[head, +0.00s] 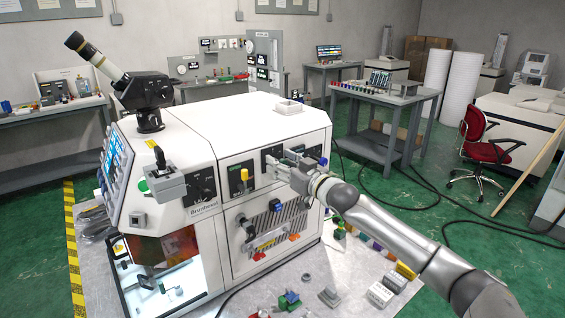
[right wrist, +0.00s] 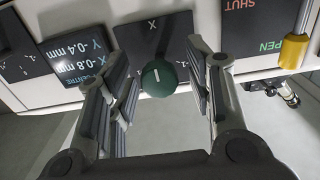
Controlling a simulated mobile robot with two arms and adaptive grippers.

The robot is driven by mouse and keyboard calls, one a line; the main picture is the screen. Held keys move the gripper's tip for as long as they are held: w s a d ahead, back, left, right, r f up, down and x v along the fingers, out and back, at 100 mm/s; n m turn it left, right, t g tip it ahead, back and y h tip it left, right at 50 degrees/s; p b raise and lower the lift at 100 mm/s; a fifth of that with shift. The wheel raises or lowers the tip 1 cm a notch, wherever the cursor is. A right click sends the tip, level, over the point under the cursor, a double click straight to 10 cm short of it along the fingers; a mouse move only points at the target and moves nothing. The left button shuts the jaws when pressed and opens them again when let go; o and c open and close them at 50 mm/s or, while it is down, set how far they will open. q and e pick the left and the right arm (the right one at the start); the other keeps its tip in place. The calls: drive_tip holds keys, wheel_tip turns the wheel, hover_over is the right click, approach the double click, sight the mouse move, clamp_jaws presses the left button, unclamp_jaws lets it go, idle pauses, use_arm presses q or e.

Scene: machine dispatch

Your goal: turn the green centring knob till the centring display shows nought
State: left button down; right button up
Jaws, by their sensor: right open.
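A round green knob (right wrist: 158,78) with a white line sits on a black plate marked X (right wrist: 152,38) in the right wrist view. My right gripper (right wrist: 163,70) is open, with its fingers on either side of the knob, apart from it. The centring display (right wrist: 75,62), left of the knob there, appears to read X -0.8 mm and Y -0.4 mm. In the head view my right gripper (head: 283,172) is at the white machine's front panel and hides the knob. My left gripper is not in view.
In the right wrist view a plate marked SHUT and OPEN (right wrist: 258,25) and a yellow-tipped lever (right wrist: 293,50) are right of the fingers. Another dark dial plate (right wrist: 20,62) is at the left. In the head view, small parts and blocks (head: 289,300) lie on the bench below.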

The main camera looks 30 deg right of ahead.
drive_tip(key=c, duration=1)
drive_tip(key=shift+c, duration=0.2)
drive_tip(key=shift+n, duration=0.3)
drive_tip(key=n, duration=0.4)
drive_tip(key=shift+p, duration=0.3)
drive_tip(key=shift+a+f+n, duration=0.1)
drive_tip(key=shift+n, duration=2.3)
